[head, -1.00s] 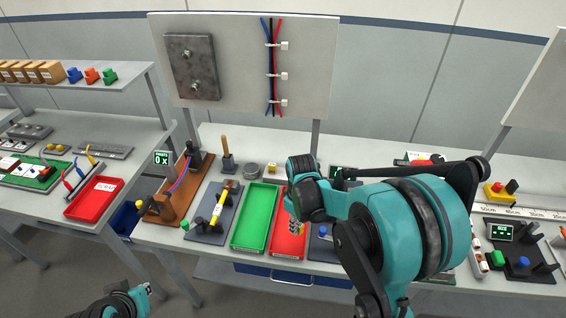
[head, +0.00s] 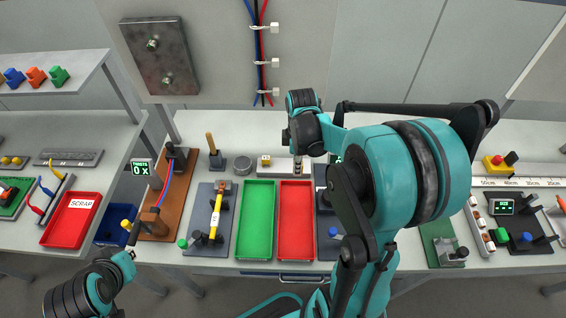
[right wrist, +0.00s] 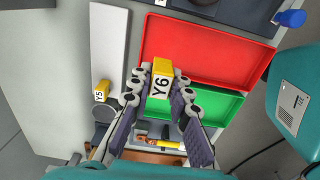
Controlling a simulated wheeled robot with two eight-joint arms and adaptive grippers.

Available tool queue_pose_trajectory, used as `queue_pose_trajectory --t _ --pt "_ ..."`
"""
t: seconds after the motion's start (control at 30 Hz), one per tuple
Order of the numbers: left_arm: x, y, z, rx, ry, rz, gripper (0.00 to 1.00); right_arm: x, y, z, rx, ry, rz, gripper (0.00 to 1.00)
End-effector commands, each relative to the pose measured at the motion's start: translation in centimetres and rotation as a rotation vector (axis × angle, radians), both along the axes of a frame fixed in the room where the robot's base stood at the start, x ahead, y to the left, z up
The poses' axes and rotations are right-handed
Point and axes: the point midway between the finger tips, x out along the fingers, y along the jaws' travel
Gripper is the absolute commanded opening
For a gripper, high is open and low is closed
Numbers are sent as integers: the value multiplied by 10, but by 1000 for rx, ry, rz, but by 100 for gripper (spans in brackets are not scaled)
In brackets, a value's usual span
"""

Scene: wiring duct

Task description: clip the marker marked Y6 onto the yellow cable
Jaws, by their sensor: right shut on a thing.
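The yellow marker marked Y6 (right wrist: 161,82) is between the fingertips of my right gripper (right wrist: 163,92), which is shut on it. Its label faces the right wrist camera. In the head view my right gripper (head: 299,165) is above the white strip behind the red tray, and the marker in it cannot be made out. The yellow cable (head: 217,205) lies on a dark grey fixture (head: 196,222) left of the green tray, well away from my right gripper. It also shows in the right wrist view (right wrist: 166,144). My left gripper (head: 130,250) is at lower left, its jaws unclear.
A marker marked Y5 (right wrist: 102,91) stands on the white strip (right wrist: 108,45). The green tray (head: 258,184) and red tray (head: 296,184) lie between my right gripper and the table's front edge. A wooden fixture (head: 156,223) with red and blue wires stands left of the cable fixture.

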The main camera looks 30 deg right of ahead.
Motion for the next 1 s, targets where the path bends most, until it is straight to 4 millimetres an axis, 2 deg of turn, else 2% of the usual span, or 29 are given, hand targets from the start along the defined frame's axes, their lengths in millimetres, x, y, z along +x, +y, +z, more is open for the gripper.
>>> queue_pose_trajectory --t 0.3,0.5,0.67,0.9,1.0 --pt "0 0 -19 0 0 0 0 69 -9 -44 0 0 1 7" --pt "0 0 -26 0 0 0 0 103 -14 -64 0 0 -1 7" --pt "0 0 -28 0 0 0 0 112 -15 -70 0 0 -1 7" --pt "0 0 -39 0 0 0 0 112 -15 -101 0 0 -1 7" --pt "0 0 -40 0 0 0 0 112 -15 -106 0 0 -1 7"
